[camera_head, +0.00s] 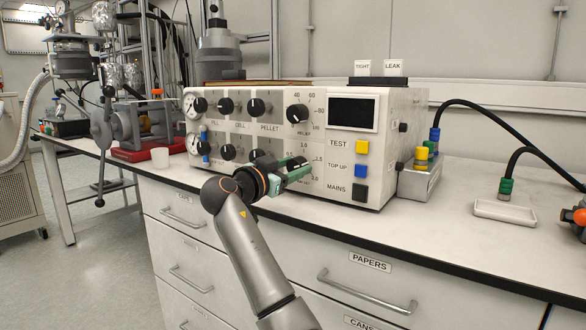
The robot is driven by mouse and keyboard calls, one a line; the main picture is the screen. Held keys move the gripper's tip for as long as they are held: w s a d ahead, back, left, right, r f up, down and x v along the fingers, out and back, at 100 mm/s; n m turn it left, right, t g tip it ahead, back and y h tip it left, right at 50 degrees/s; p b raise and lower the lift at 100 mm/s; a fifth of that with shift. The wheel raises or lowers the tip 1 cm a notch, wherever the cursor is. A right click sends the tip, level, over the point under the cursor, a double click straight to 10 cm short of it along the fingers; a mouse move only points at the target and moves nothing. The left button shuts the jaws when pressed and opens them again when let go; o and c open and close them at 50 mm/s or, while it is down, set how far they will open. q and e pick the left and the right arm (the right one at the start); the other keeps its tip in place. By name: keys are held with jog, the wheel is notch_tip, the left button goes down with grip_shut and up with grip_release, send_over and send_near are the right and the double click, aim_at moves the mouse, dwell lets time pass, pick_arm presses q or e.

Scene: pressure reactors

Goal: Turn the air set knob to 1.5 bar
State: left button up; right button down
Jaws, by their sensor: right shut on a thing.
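The white control panel (381,150) stands on the bench with two rows of black knobs. The green fingers of my right gripper are shut on this knob, at the panel's face. The knob's pointer and its label cannot be made out. My left gripper is not in view.
A relief knob (297,114) sits directly above my gripper. TEST, TOP UP and MAINS buttons (361,170) are to its right. A white cup (160,157) stands on the bench at left, and a white tray (505,213) at right. The front bench strip is mostly clear.

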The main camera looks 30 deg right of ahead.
jog(key=shift+c, duration=1.4)
grip_release()
jog(key=shift+a, duration=0.1)
jog(key=p+v, duration=0.2)
jog(key=v, duration=1)
jog(key=shift+s+a+f, duration=0.1)
jog(key=shift+s+a, duration=0.05)
jog(key=shift+a, duration=0.05)
